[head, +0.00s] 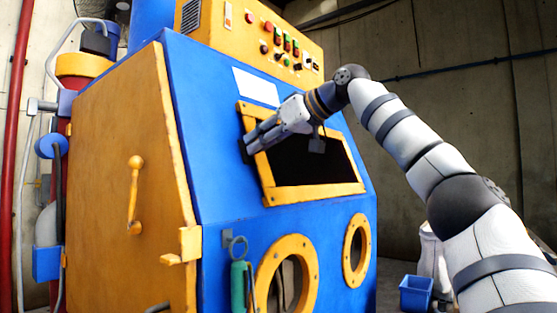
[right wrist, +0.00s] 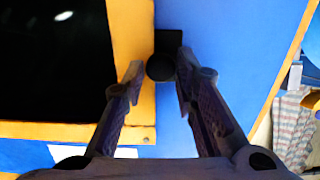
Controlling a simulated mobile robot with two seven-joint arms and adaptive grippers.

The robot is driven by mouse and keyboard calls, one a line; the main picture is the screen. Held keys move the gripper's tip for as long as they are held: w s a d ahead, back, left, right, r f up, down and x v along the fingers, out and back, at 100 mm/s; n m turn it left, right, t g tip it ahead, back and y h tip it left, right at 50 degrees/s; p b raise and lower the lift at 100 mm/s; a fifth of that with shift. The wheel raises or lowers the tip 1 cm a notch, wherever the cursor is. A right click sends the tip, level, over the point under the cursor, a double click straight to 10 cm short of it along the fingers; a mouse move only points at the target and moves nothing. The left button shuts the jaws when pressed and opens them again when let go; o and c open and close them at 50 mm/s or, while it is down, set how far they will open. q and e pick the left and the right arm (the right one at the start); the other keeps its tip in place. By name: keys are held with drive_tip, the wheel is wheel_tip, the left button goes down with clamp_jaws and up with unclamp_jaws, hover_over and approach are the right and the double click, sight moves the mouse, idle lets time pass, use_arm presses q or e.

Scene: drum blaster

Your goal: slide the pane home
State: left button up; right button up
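The dark pane (head: 310,160) shows inside a yellow window frame (head: 315,191) on the sloping blue front of the cabinet. In the right wrist view the pane (right wrist: 50,60) is black and glossy, beside the yellow frame (right wrist: 132,35). A round black knob (right wrist: 160,68) on a black plate sits at the frame's outer edge. My right gripper (head: 250,145) is at the frame's left side. In the right wrist view its fingertips (right wrist: 158,72) are apart, on either side of the knob; contact is not clear. My left gripper is out of view.
The cabinet's yellow side door (head: 110,180) has a handle (head: 134,190). Below the window are two round yellow-rimmed ports (head: 290,250). A control panel (head: 285,40) with several buttons is above. A small blue bin (head: 415,293) stands at the lower right.

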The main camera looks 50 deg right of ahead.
drive_tip(key=shift+o, duration=1.2)
drive_tip(key=shift+s, duration=0.15)
drive_tip(key=shift+f, duration=0.1)
